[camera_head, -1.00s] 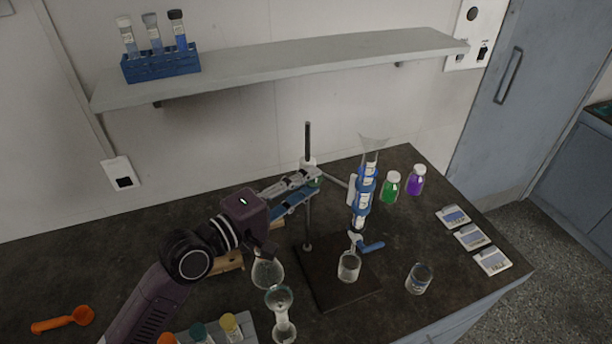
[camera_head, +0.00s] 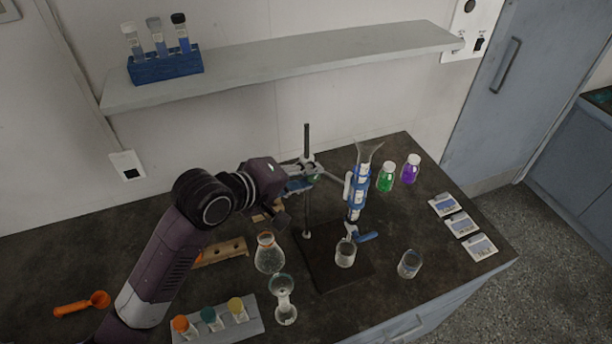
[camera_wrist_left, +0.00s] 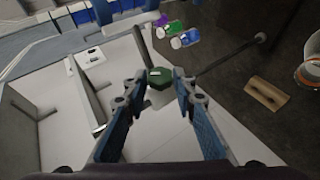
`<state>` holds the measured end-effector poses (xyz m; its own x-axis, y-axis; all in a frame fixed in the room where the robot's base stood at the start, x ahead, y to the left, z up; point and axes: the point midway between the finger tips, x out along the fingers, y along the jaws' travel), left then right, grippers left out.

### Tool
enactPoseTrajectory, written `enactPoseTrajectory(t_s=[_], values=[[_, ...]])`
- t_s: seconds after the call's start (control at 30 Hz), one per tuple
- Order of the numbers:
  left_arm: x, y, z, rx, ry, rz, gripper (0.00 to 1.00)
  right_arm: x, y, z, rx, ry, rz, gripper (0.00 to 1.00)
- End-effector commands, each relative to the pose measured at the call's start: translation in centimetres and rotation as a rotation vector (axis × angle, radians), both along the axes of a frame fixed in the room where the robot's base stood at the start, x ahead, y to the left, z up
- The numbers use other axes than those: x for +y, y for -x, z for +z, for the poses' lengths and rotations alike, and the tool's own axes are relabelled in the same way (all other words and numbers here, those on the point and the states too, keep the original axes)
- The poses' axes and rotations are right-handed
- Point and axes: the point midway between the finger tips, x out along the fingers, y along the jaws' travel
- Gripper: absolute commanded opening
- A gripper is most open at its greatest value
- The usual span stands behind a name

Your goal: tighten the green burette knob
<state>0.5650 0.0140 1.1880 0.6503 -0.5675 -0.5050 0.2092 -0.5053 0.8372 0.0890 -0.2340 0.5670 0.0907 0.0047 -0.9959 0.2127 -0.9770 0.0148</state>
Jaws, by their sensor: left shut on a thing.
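The green burette knob (camera_wrist_left: 160,78) sits between the two fingertips of my left gripper (camera_wrist_left: 161,86) in the left wrist view. The fingers touch it from both sides and are shut on it. In the head view my left gripper (camera_head: 306,178) is at the stand's upright rod (camera_head: 307,142), and only a sliver of the green knob (camera_head: 313,179) shows. The burette (camera_head: 357,192), blue and clear with a funnel top, stands upright to the right of the gripper. My right gripper is not in view.
A beaker (camera_head: 345,253) stands on the dark stand base (camera_head: 322,270) below the burette. A round flask (camera_head: 269,254) and a narrow-waisted glass vessel (camera_head: 283,297) stand near my left arm. Green (camera_head: 385,178) and purple (camera_head: 411,168) bottles are behind right. A shelf (camera_head: 290,64) hangs above.

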Motion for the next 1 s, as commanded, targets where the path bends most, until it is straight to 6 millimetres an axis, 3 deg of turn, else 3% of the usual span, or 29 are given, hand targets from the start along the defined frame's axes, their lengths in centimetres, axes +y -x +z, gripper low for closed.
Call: enactPoseTrajectory(t_s=[0.6, 0.63, 0.7, 0.77, 1.0], values=[[-0.11, 0.09, -0.13, 0.021, -0.040, -0.002, 0.01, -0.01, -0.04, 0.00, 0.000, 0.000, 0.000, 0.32], [-0.11, 0.09, -0.13, 0.021, -0.040, -0.002, 0.28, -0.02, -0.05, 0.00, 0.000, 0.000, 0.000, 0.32], [-0.11, 0.09, -0.13, 0.021, -0.040, -0.002, 0.36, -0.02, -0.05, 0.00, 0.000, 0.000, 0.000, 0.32], [-0.10, 0.07, -0.09, 0.020, -0.039, -0.001, 0.42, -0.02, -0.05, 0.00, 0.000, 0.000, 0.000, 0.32], [-0.08, 0.03, 0.01, 0.017, -0.038, -0.002, 0.42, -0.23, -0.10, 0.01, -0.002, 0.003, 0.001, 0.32]])
